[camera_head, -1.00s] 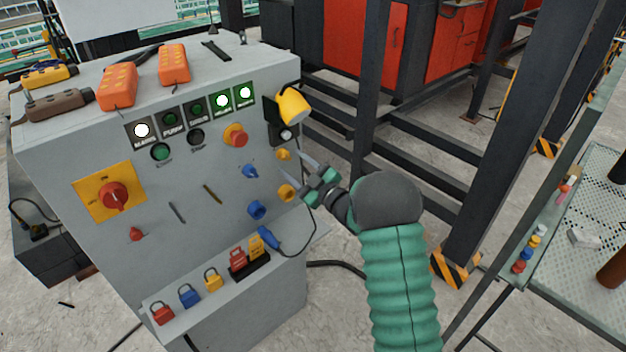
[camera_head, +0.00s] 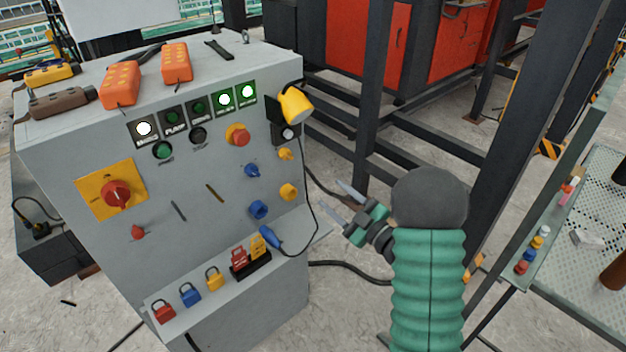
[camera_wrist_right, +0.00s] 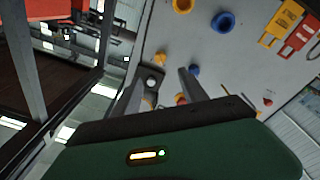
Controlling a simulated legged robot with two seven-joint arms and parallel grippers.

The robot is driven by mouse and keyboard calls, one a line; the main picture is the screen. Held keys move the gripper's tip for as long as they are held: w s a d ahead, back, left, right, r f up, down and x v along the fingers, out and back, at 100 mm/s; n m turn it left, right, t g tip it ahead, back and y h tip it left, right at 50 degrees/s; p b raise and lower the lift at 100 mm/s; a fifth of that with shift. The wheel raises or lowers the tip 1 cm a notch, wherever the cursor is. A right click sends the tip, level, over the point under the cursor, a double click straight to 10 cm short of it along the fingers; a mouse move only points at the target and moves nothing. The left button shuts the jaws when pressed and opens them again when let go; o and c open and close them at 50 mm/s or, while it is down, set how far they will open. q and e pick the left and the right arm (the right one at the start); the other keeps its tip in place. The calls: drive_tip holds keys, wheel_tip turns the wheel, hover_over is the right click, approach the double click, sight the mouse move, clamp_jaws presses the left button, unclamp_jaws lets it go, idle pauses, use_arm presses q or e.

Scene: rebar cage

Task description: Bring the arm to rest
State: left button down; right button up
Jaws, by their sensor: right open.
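My right gripper (camera_head: 342,199) is open and empty in the head view. It is in the air to the right of the grey control cabinet (camera_head: 190,238), apart from its front panel. Its two fingers point up and left toward the panel. In the right wrist view the two fingers (camera_wrist_right: 160,88) are spread, with the panel (camera_wrist_right: 215,60) beyond them and nothing held. My green right arm comes up from the bottom of the head view. My left gripper does not show.
The panel carries a red rotary switch (camera_head: 117,194), yellow sockets (camera_head: 288,191) and a blue plug (camera_head: 270,238) on a black cable. Padlocks (camera_head: 190,294) sit on its lower ledge. Dark steel posts (camera_head: 372,100) stand behind my arm. A perforated table (camera_head: 570,270) is at the right.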

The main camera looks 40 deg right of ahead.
drive_tip(key=w+a+m+g+h+p, duration=0.25)
drive_tip(key=a+m+g+p, duration=0.25)
drive_tip(key=a+g+p, duration=0.25)
drive_tip(key=s+a+f+m+g+p, duration=0.2)
drive_tip(key=s+a+g, duration=0.7)
drive_tip(key=s+a, duration=0.6)
drive_tip(key=s+y+p, duration=0.1)
drive_tip(key=s, duration=0.1)
drive_tip(key=shift+s+a+m+p, duration=0.3)
drive_tip(key=shift+s+m+p, duration=0.1)
drive_tip(key=shift+a, duration=0.15)
